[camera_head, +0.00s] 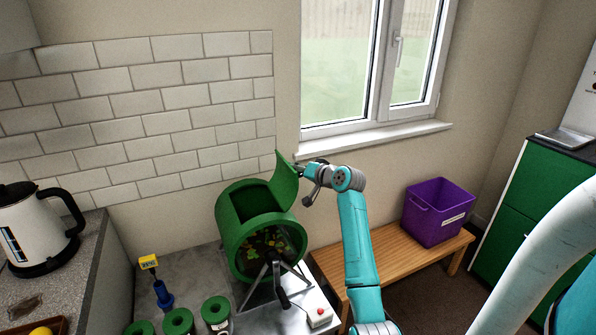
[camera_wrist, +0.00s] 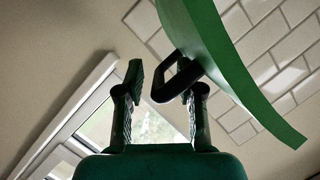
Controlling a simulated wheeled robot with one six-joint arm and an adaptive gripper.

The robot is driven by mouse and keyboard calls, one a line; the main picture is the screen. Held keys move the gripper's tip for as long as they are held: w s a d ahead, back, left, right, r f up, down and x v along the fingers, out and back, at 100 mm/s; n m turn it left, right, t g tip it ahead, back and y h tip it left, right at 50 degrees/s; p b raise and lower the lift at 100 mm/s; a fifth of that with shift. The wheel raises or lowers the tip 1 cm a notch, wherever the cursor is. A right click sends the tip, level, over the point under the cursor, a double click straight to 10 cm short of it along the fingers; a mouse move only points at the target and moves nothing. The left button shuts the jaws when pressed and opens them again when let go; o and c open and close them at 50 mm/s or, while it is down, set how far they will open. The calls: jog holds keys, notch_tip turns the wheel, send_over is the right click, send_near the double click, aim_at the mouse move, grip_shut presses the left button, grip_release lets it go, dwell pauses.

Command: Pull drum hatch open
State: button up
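The green drum (camera_head: 232,236) stands on the grey worktop, and its dark interior shows through an opening in the top. Its curved green hatch (camera_head: 286,181) is swung up at the opening's right side; the hatch also fills the upper right of the wrist view (camera_wrist: 222,62). The hatch's black handle (camera_wrist: 164,88) is a loop that reaches between my fingers, close to the right one, with a gap to the left one. My gripper (camera_wrist: 160,78) is open, just right of the hatch in the head view (camera_head: 304,171). Whether the right finger touches the handle, I cannot tell.
A crank (camera_head: 283,299) and a white box with a red button (camera_head: 319,316) are at the drum's front. Several green cylinders (camera_head: 179,322) and a blue stand with a yellow tag (camera_head: 162,292) are left. A purple bin (camera_head: 437,211) stands on the wooden bench (camera_head: 391,254).

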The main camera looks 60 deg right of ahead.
jog(key=v, duration=1.2)
jog(key=shift+a+f, duration=0.1)
jog(key=shift+c, duration=0.2)
